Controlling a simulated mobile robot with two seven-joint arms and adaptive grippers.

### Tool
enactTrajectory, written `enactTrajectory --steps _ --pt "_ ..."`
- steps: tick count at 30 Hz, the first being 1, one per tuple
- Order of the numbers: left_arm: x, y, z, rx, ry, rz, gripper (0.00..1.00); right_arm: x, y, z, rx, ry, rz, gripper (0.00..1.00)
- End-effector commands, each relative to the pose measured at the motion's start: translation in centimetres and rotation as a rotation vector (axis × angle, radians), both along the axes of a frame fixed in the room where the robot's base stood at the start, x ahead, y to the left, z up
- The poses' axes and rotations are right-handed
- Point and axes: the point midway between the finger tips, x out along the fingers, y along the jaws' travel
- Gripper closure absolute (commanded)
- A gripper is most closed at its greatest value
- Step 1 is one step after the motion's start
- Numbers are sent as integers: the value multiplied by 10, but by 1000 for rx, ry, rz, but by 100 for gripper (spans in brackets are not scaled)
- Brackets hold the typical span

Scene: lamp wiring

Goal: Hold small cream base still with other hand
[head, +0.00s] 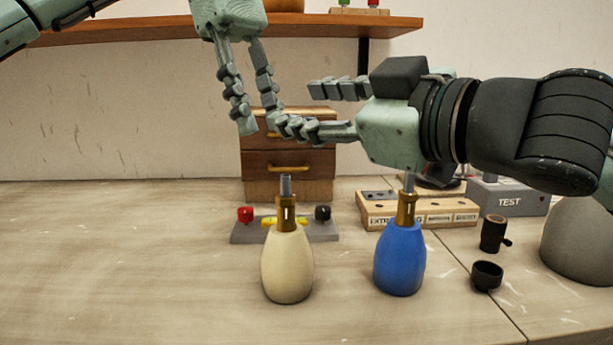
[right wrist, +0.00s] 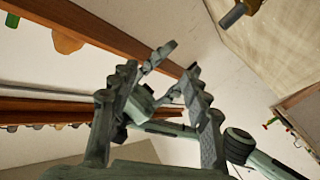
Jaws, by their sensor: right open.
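The small cream base (head: 287,266) stands upright on the table, with a brass neck and grey tip on top. A similar blue base (head: 400,260) stands to its right. My left gripper (head: 260,122) hangs above the cream base with its fingers pointing down. Its fingers are apart, and nothing shows between them. My right gripper (head: 296,107) comes in from the right, above both bases, with its fingers pointing left. It is open and empty; its spread fingers also show in the right wrist view (right wrist: 160,80). The two grippers' fingertips overlap in the head view. Neither touches the cream base.
Behind the bases are a grey block with red and black knobs (head: 245,215), a wooden rack (head: 380,215), a drawer unit (head: 290,185) and a TEST box (head: 509,202). A black socket (head: 493,234), black ring (head: 487,276) and grey dome (head: 582,242) are right. The left table is clear.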

Motion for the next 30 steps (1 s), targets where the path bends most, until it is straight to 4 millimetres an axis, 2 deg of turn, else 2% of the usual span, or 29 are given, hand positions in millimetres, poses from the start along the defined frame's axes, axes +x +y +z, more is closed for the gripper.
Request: enactTrajectory --steps 1,3,6,9,15,24,30 --pt "0 0 0 0 0 0 66 -1 4 -25 29 115 -4 53" --pt "0 0 0 0 0 0 66 -4 8 -56 75 265 -18 53" --pt "0 0 0 0 0 0 66 -8 9 -91 128 434 -54 53" --pt "0 0 0 0 0 0 66 -12 7 -115 165 543 -89 53" --pt "0 0 0 0 0 0 66 -9 11 -132 194 617 -114 53" --pt "0 0 0 0 0 0 66 24 37 -150 192 616 -114 53" --pt "0 0 0 0 0 0 66 39 48 -157 193 613 -113 53"
